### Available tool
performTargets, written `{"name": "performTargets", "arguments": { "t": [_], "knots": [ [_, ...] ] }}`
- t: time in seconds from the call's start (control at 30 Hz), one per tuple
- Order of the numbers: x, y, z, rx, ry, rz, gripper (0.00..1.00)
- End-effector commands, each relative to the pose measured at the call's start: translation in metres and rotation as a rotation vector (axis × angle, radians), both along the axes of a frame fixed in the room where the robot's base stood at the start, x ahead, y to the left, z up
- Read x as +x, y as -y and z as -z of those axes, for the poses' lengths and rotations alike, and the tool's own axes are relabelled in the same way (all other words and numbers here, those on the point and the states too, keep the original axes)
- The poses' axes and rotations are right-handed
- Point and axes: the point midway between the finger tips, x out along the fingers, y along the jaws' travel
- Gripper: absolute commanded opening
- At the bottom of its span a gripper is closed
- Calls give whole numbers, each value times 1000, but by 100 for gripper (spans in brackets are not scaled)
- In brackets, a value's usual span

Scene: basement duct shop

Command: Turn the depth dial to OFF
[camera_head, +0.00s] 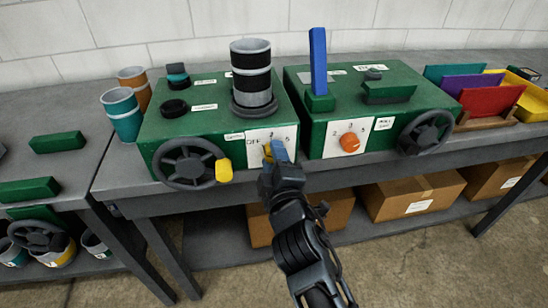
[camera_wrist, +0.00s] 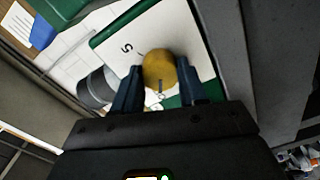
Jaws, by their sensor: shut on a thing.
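The depth dial is a yellow knob on a white plate (camera_head: 286,132) on the front of the left green machine (camera_head: 215,118). In the head view only a sliver of the knob (camera_head: 266,152) shows beside my gripper (camera_head: 277,151). In the wrist view the yellow knob (camera_wrist: 159,72) sits between the two fingers of my gripper (camera_wrist: 160,88), which is shut on it. A "5" and a tick mark show on the plate near the knob. In the head view OFF is printed at the plate's left. Where the knob points is hidden or too unclear to tell.
A black handwheel (camera_head: 188,162) with a yellow handle (camera_head: 224,170) is just left of the plate. The right green machine (camera_head: 310,125) carries an orange dial (camera_head: 349,142) and another handwheel (camera_head: 427,132). Cardboard boxes (camera_head: 410,196) sit on the shelf below.

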Motion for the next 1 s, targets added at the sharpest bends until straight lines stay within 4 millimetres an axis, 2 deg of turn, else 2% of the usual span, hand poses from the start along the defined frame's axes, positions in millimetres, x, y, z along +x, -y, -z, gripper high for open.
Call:
{"name": "performTargets", "arguments": {
  "t": [0.1,0.13,0.4,0.7,1.0],
  "knots": [
    [-1,-1,1,-2,-1,-2,11],
    [-1,-1,1,-1,-1,-2,43],
    [0,0,1,0,-1,-1,67],
    [-4,1,1,0,-1,0,67],
    [-47,14,2,-1,-2,-1,67]
  ]
}}
